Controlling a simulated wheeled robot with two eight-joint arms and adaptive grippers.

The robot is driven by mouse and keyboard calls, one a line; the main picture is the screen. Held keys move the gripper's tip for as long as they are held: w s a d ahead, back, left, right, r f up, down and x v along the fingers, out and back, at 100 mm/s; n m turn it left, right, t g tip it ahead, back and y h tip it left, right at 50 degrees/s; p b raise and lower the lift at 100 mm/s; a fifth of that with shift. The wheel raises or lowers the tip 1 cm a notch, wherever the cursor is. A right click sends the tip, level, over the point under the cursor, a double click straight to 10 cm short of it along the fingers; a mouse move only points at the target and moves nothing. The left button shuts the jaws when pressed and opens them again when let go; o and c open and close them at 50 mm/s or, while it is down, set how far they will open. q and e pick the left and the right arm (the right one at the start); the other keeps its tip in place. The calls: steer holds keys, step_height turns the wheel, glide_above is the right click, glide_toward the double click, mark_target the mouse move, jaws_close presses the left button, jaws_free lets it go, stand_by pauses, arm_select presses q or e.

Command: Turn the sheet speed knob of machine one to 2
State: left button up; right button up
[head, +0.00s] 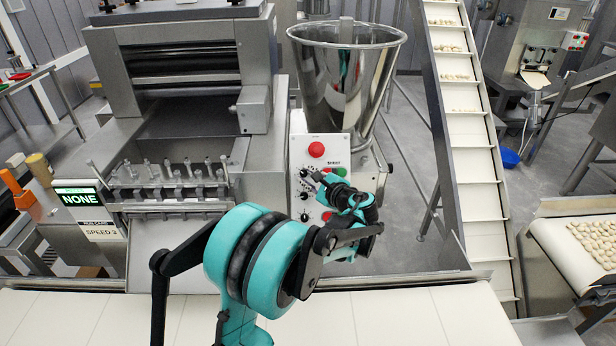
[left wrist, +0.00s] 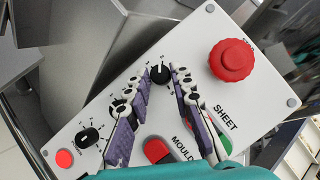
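The white control panel (head: 312,141) of the machine carries a column of black knobs. In the left wrist view, the top knob (left wrist: 160,73), nearest the SHEET label, lies between my left gripper's fingertips (left wrist: 157,86); a gap shows on both sides. Its numbers are too small to read. The middle knob (left wrist: 118,108) is partly hidden by one finger, and the lower knob (left wrist: 87,137) shows clear. In the head view, my left gripper (head: 326,182) is in front of the panel and covers part of its right side. The right gripper does not show.
A big red button (left wrist: 232,60) stands out near the top knob. Red and green buttons (left wrist: 157,150) are partly behind the fingers. A sign (head: 78,199) reads NONE, with SPEED 3 on a card below. A steel hopper (head: 345,80) rises behind the panel; a conveyor (head: 400,318) runs in front.

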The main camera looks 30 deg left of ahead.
arm_select(q)
steer(key=shift+o, duration=1.3)
steer(key=v, duration=1.2)
